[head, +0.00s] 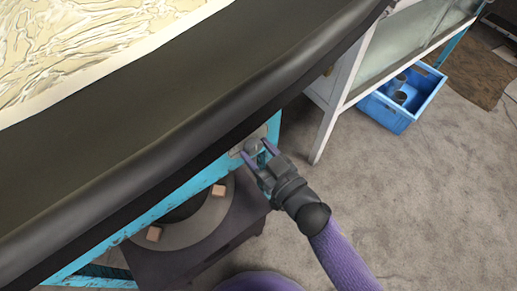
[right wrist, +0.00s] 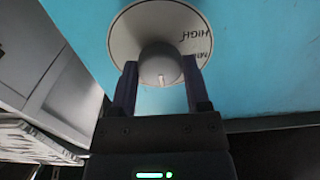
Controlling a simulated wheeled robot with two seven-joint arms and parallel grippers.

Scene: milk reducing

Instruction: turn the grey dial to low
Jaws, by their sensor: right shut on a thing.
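The grey dial (head: 251,144) sits on the front of the blue frame, just under the dark counter edge. In the right wrist view the dial (right wrist: 160,62) is a rounded knob on a round pale plate (right wrist: 128,32). A short white mark on the knob points to the bottom of that picture. "HIGH" and part of a word starting "MI" are printed on the plate's right side; no "LOW" label shows. My right gripper (head: 257,154) has its two purple fingers on either side of the dial and is shut on it. My left gripper is out of view.
The dark counter edge (head: 150,155) runs just above my right gripper. Below are a round burner (head: 180,235) with wooden blocks and a dark stand. A white cabinet (head: 345,80) and a blue crate (head: 390,117) stand at right. The carpet (head: 420,210) is clear.

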